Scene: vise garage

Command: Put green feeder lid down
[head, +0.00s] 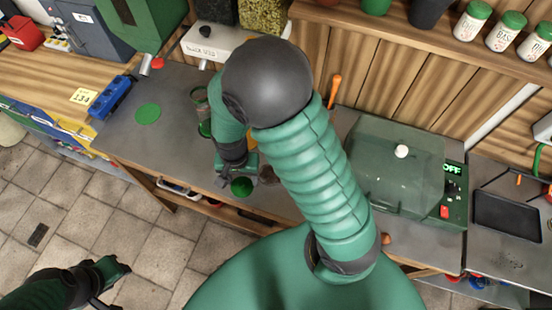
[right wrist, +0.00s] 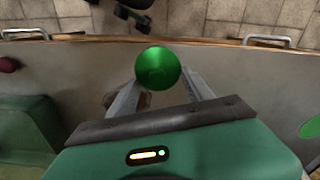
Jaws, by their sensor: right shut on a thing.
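The green lid (head: 242,187) is a small round cap in my right gripper (head: 239,176), over the front part of the grey worktop (head: 180,149). In the right wrist view the lid (right wrist: 158,69) sits between the two fingertips, which are shut on it. A flat green disc (head: 148,113) lies on the worktop to the left; its edge also shows in the right wrist view (right wrist: 311,122). My left gripper (head: 108,279) is low at the left, over the floor, away from the worktop; its jaw opening is unclear.
A clear container with green parts (head: 202,110) stands behind my right gripper, partly hidden by my arm. A green machine with a clear cover (head: 395,165) stands at the right. A blue block (head: 110,98) is at the left edge. Worktop around the green disc is clear.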

